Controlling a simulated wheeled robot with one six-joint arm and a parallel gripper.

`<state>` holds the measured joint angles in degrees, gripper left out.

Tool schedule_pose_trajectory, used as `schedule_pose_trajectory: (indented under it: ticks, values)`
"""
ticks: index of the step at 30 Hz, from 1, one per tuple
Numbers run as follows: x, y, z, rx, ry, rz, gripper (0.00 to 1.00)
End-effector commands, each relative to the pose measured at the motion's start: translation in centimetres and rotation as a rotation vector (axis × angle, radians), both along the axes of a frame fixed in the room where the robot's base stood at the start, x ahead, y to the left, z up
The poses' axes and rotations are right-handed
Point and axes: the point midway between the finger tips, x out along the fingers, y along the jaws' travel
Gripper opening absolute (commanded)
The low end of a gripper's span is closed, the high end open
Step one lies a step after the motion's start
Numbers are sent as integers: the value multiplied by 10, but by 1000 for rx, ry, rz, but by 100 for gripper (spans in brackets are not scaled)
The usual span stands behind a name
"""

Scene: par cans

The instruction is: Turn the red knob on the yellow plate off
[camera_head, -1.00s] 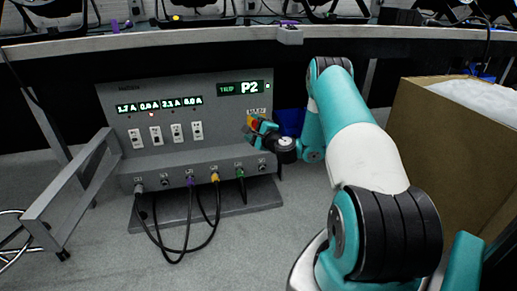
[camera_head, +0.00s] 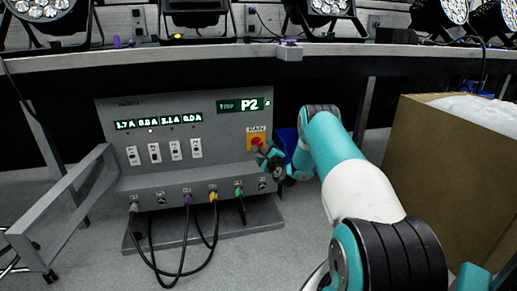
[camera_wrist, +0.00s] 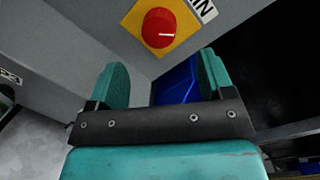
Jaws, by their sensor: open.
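The red knob (camera_head: 257,142) sits on a yellow plate (camera_head: 250,134) under the MAIN label, at the right side of the grey power panel (camera_head: 120,112). In the wrist view the red knob (camera_wrist: 158,28) and its yellow plate (camera_wrist: 183,46) are at the top, with a white line on the knob pointing right. My gripper (camera_head: 266,155) is just below and right of the knob. In the wrist view my gripper's teal fingers (camera_wrist: 160,85) are spread with nothing between them, apart from the knob, which lies beyond the fingertips.
Cables (camera_head: 187,235) plug into sockets along the panel's lower ledge. A grey frame (camera_head: 70,205) juts out at the left. A blue object (camera_wrist: 178,86) lies behind the fingers. A cardboard box (camera_head: 440,170) stands at right. Stage lights line the shelf (camera_head: 200,53) above.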

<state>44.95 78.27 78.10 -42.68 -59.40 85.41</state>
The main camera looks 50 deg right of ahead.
Motion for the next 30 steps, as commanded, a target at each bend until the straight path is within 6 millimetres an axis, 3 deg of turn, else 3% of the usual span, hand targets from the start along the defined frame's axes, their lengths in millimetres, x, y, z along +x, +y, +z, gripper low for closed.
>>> schedule_pose_trajectory:
  ticks: [6,10,15,24,25,30]
  values:
    - [41,-17,-5,-3,-3,2,75]
    - [57,-25,-4,-2,-1,1,75]
    - [67,-31,-2,2,0,-1,75]
    - [69,-32,0,3,1,-2,75]
    - [69,-32,0,3,1,-2,72]
    - [69,-32,-1,3,1,-1,33]
